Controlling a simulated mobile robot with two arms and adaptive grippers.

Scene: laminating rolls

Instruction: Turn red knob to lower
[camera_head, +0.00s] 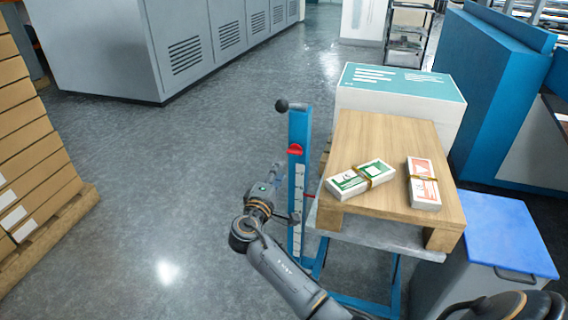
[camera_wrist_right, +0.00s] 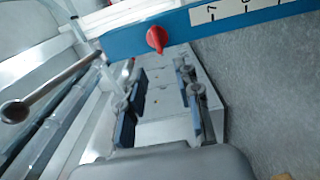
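The red knob (camera_head: 295,149) sits on the upper part of a blue post (camera_head: 299,122) with a white numbered scale (camera_head: 298,205) below it. In the right wrist view the red knob (camera_wrist_right: 157,39) is on the blue post (camera_wrist_right: 130,40), beyond the fingertips. My right gripper (camera_head: 285,193) is beside the post, lower than the knob. In the wrist view its fingers (camera_wrist_right: 160,95) are spread apart with nothing between them, and it does not touch the knob. My left gripper is not in view.
A lever with a dark ball (camera_head: 282,105) sticks out from the post top. Right of the post, a wooden board (camera_head: 390,138) on a blue-legged stand carries two banded bundles (camera_head: 360,179) (camera_head: 424,183). A blue-lidded bin (camera_head: 500,230) stands to the right.

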